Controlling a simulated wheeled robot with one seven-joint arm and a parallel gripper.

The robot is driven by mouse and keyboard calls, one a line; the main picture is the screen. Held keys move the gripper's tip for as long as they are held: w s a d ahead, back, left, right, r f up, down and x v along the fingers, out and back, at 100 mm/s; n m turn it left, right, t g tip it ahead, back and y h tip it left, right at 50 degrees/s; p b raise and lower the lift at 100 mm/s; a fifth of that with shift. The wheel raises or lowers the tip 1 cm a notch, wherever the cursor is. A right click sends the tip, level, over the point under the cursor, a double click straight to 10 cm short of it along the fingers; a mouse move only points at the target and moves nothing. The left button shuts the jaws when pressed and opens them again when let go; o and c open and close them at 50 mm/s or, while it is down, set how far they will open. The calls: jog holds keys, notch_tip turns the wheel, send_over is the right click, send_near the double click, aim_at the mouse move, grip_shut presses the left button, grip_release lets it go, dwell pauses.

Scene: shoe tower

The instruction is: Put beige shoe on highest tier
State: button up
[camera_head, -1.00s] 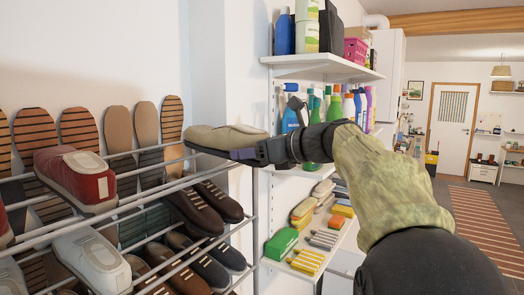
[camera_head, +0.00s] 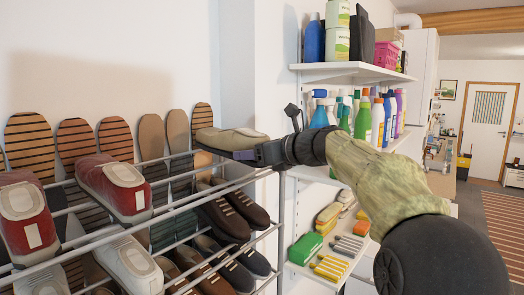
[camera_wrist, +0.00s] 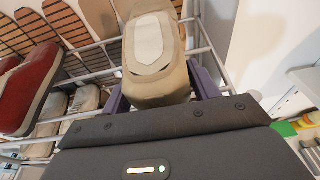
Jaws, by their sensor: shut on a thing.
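The beige shoe (camera_head: 232,139) is held in my gripper (camera_head: 262,154) at the right end of the shoe rack's highest tier (camera_head: 172,184). Red shoes (camera_head: 116,188) stand on the highest tier to the left.
Dark brown shoes (camera_head: 222,212) and white shoes (camera_head: 130,262) fill the tiers below. Insoles (camera_head: 115,140) lean along the wall behind. A white shelf (camera_head: 350,72) with bottles and brushes stands just right of the rack.

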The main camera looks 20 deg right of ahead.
jog(key=shift+w+a+r+p, duration=0.2)
jog(key=shift+w+a+p, duration=0.25)
jog(key=shift+w, duration=0.15)
jog(key=shift+w+a+r+p, duration=0.15)
jog(key=shift+w+a+p, duration=0.15)
jog(key=shift+w+a, duration=0.2)
jog(key=shift+w+a+f+b, duration=0.1)
jog(key=shift+w+f+b, duration=0.1)
jog(key=shift+f+b, duration=1.35)
jog(key=shift+f, duration=0.25)
jog(key=o, duration=1.3)
jog(key=shift+w, duration=0.15)
jog(key=shift+c, duration=0.2)
jog(key=o, duration=0.3)
jog(key=s+d+b, duration=0.1)
jog(key=s+d, duration=0.1)
jog(key=s, duration=0.1)
jog(key=s+d+b, duration=0.2)
jog(key=s+d, duration=0.1)
jog(key=s, duration=0.1)
jog(key=s+d+f+b, duration=0.1)
jog(key=s+d+b, duration=0.1)
jog(key=s+d, duration=0.1)
jog(key=shift+s+d, duration=0.1)
jog(key=shift+s, duration=0.65)
